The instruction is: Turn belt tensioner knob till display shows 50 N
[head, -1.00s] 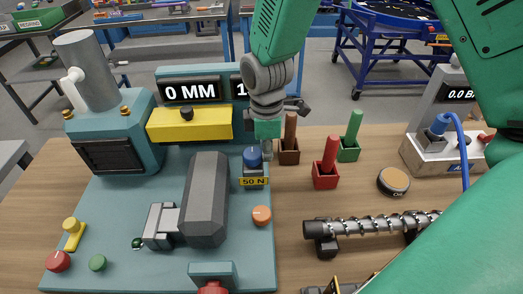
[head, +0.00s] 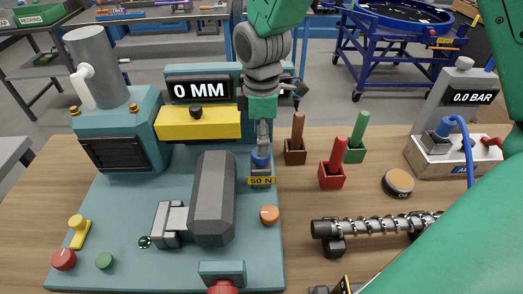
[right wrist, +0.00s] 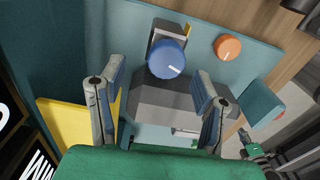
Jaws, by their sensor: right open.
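The blue tensioner knob (head: 261,158) stands upright on a grey block at the right side of the teal machine. A yellow plate (head: 261,181) on the block reads 50 N. My right gripper (head: 262,136) points down directly over the knob. In the right wrist view the blue knob (right wrist: 167,59), with a white pointer line, lies between the lines of the open fingers of my right gripper (right wrist: 159,80), slightly beyond their tips. No contact can be made out. My left gripper is not in view.
Left of the knob is a grey housing (head: 213,195); an orange knob (head: 269,215) is in front. A teal panel (head: 207,85) reading 0 MM and a yellow block (head: 198,123) stand behind. Red and green-handled tools in holders (head: 332,176) stand to the right.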

